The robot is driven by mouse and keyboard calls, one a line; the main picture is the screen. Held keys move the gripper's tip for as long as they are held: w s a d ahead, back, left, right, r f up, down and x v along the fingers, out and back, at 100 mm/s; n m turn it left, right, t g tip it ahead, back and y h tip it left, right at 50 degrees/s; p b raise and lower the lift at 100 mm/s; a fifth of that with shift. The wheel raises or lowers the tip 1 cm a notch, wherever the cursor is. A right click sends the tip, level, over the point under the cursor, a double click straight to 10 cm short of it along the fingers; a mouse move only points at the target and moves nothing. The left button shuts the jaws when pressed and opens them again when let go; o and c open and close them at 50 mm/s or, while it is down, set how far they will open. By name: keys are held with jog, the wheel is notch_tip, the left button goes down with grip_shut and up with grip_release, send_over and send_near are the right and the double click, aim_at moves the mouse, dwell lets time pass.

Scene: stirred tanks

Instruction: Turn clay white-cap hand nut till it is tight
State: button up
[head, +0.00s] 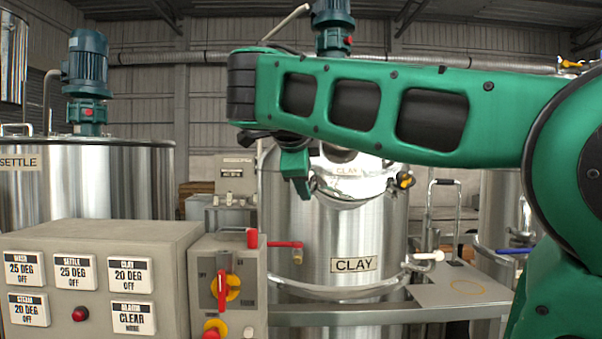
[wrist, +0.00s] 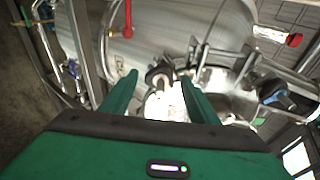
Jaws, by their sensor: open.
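The clay tank (head: 330,225) is a shiny steel vessel with a CLAY label in the head view. Its lid (head: 345,178) is partly behind my arm. My gripper (head: 299,183) hangs, fingers down, at the lid's left front edge. In the wrist view my gripper (wrist: 159,78) is open, with its two green fingers apart. A dark, rounded hand-nut fitting (wrist: 159,77) shows between the fingertips at the lid rim. In the head view my gripper hides this spot.
A blue-capped clamp (wrist: 276,96) is at the right in the wrist view. A control box (head: 100,245) and switch post (head: 228,287) stand in front on the left.

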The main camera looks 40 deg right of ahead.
jog(key=v, duration=1)
